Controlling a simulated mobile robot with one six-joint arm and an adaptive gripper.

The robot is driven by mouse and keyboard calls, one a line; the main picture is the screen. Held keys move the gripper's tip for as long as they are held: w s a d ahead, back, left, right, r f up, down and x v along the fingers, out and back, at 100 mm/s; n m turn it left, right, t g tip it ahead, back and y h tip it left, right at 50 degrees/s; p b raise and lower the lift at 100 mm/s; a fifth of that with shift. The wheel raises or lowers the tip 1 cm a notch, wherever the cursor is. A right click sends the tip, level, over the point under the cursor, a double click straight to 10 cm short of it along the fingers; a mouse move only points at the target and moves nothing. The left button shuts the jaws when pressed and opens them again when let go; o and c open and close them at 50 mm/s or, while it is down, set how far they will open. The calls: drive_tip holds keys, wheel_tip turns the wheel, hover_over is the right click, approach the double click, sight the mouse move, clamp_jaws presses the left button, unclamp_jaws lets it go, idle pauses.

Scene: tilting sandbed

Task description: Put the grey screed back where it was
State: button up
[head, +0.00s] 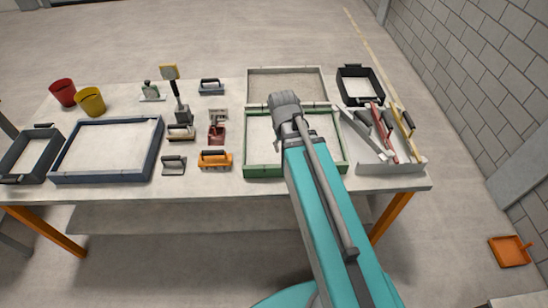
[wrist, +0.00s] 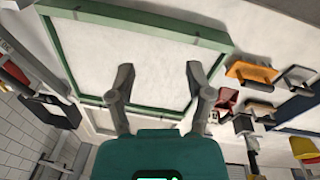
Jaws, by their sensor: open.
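The grey screed (head: 360,132), a long pale bar with a dark handle, lies at the right end of the table beside the red screed (head: 383,131) and the yellow screed (head: 402,127). It slants more than those two, its near end over the pale rack (head: 408,168). I cannot tell whether it is seated in a slot. In the wrist view a grey bar (wrist: 30,64) shows at the left edge, partly cut off. My gripper (wrist: 158,80) is open and empty above the green-framed sandbed (wrist: 145,42), apart from the screeds. In the head view my arm hides its fingers.
A black tray (head: 375,98) stands behind the rack. A grey-framed bed (head: 287,72) lies behind the green one. Left are an orange-handled float (head: 215,161), several small tools, a blue-framed bed (head: 56,178) and two buckets. An orange dustpan (head: 509,251) lies on the floor.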

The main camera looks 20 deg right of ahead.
drive_tip(key=s+a+y, duration=0.1)
drive_tip(key=s+a, duration=0.3)
drive_tip(key=a, duration=0.1)
drive_tip(key=shift+g, duration=0.3)
